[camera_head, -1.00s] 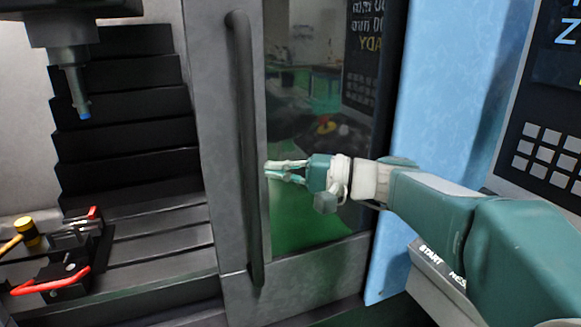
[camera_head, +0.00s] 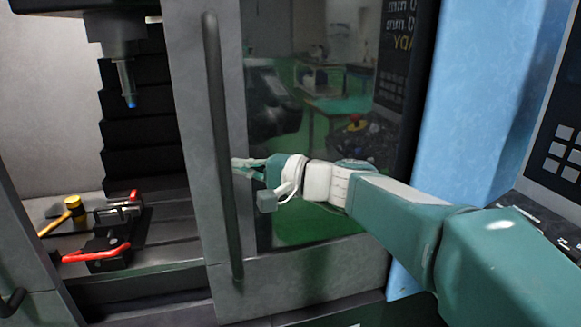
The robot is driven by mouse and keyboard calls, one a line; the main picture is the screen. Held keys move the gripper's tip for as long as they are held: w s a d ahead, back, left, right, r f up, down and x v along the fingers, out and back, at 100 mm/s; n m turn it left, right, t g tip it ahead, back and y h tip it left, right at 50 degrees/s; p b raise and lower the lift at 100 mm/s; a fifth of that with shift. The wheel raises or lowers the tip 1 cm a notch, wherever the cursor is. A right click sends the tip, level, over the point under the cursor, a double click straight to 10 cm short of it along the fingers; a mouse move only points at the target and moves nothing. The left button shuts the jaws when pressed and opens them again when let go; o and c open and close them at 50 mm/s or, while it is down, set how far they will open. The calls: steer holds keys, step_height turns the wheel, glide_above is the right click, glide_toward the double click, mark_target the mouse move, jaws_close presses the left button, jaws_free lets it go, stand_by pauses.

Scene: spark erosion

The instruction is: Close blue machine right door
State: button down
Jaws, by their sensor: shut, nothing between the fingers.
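The right door (camera_head: 290,285) of the blue machine (camera_head: 475,130) is a grey frame around a dark, reflecting window. It stands open, with a wide gap to its left that shows the machine's inside. A long dark vertical handle (camera_head: 218,130) runs along the door's left side. My gripper (camera_head: 236,168) is shut and empty, with its fingertips close to the right side of the handle. I cannot tell whether they touch it. The arm reaches in from the right, across the window.
Inside are a spindle (camera_head: 127,80), dark stepped covers, a vise (camera_head: 105,245) with a red handle and a yellow-headed hammer (camera_head: 72,207). Part of the left door (camera_head: 25,255) shows at the left edge. A control panel (camera_head: 560,150) stands at the far right.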

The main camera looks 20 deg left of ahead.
steer(key=s+a, duration=0.9)
steer(key=a, duration=0.4)
steer(key=s+a, duration=0.9)
steer(key=a, duration=0.5)
steer(key=shift+a+r+n+g, duration=0.2)
steer(key=shift+r+n+g, duration=0.1)
steer(key=shift+g, duration=0.1)
steer(key=shift+d, duration=0.1)
steer(key=shift+w, duration=0.15)
